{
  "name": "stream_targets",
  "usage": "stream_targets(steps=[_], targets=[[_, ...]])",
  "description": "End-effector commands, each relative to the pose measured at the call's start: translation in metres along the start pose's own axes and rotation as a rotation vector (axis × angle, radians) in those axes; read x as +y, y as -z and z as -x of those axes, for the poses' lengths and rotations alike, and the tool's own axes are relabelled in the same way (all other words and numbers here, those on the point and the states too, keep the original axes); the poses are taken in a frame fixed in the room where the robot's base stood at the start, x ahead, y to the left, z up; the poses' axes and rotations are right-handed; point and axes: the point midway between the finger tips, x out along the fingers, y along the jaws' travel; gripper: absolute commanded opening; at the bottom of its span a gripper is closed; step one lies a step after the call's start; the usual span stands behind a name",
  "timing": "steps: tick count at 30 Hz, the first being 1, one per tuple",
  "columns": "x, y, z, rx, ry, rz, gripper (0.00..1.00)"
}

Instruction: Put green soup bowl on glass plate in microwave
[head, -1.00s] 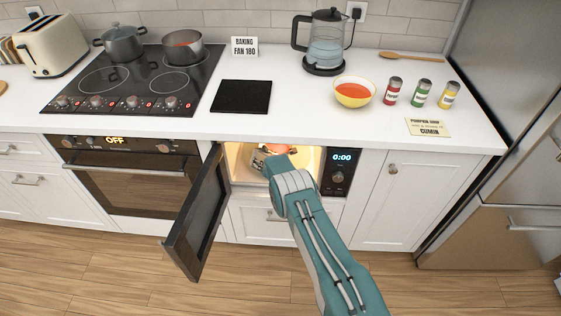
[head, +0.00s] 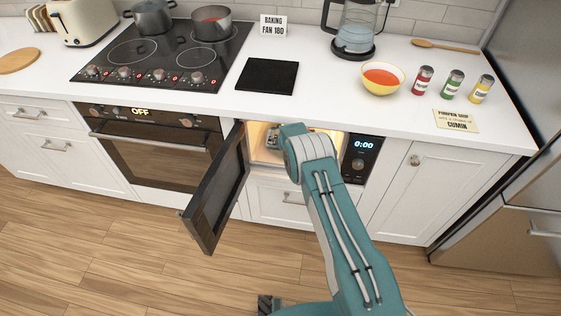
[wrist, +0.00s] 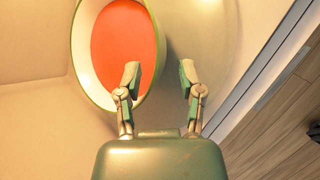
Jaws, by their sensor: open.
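The green soup bowl (wrist: 82,55), with a green rim and orange-red soup, is inside the lit microwave in the wrist view. It seems to rest on the rounded, pale glass plate (wrist: 215,35), whose edge shows to its right. My gripper (wrist: 159,75) is open. Its left finger overlaps the soup in the picture, its right finger is outside the bowl, and the rim runs between them. I cannot tell whether either finger touches it. In the head view my arm hides the bowl, and the microwave (head: 361,158) stands with its door (head: 215,190) swung open to the left.
A yellow bowl of orange soup (head: 382,78) stands on the counter (head: 330,100) with spice jars (head: 452,84) beside it. The oven (head: 152,150) is left of the open door. The floor in front (head: 100,240) is clear.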

Motion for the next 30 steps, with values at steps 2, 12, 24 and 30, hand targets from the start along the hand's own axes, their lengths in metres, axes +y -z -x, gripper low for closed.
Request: stream_targets(steps=[2, 12, 24, 30], targets=[[-0.006, 0.007, 0.010, 0.001, 0.001, 0.005, 0.50], [-0.038, 0.042, 0.056, 0.002, 0.000, 0.006, 0.50], [-0.060, 0.062, 0.084, 0.001, 0.001, 0.001, 0.50], [-0.060, 0.062, 0.084, 0.001, 0.001, 0.000, 0.50]])
